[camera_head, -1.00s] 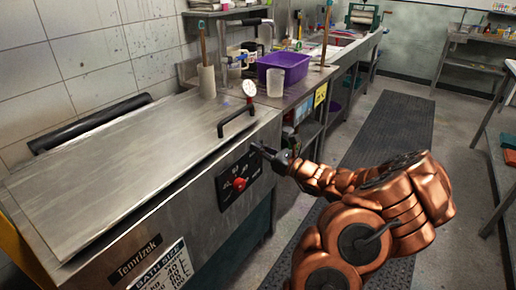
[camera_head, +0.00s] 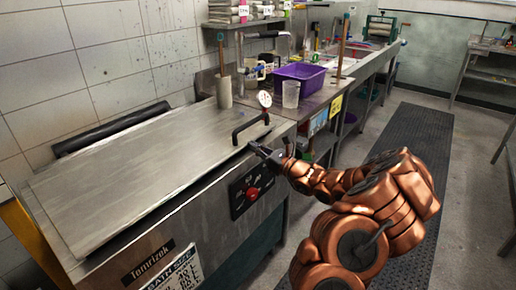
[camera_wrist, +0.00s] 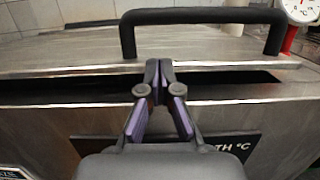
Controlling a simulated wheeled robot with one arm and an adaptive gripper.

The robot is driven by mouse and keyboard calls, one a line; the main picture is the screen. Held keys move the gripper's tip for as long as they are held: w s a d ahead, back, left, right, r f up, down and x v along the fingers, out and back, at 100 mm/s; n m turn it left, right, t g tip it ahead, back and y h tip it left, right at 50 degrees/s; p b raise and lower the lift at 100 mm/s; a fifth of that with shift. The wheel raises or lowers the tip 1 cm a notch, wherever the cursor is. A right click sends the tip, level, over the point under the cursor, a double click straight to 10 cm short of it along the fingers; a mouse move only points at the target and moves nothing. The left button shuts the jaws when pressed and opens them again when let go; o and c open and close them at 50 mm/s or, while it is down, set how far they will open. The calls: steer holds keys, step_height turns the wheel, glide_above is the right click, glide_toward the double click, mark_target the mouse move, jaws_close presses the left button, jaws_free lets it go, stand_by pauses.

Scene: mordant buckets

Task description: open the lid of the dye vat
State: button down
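The dye vat (camera_head: 215,220) is a steel box on the left. Its flat steel lid (camera_head: 140,175) lies over the top, with a dark gap under its front edge. The black bar handle (camera_head: 251,127) stands on the lid near its right end; it spans the top of the wrist view (camera_wrist: 200,15). My gripper (camera_head: 256,149) is at the vat's front upper edge, just below the handle. In the wrist view, the fingertips (camera_wrist: 159,70) are together at the lid's front edge, with nothing visible between them. I cannot tell if they touch the lid.
A dial thermometer (camera_head: 264,99) stands behind the handle. A control panel with a red knob (camera_head: 253,192) is on the vat's front. A purple tub (camera_head: 299,76) and a clear beaker (camera_head: 291,94) stand on the bench beyond. A dark floor mat (camera_head: 415,140) lies in the open aisle.

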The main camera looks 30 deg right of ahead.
steer(key=shift+w+a+r+p, duration=0.15)
steer(key=shift+a+r+p, duration=0.25)
steer(key=shift+r, duration=0.2)
stand_by(0.4)
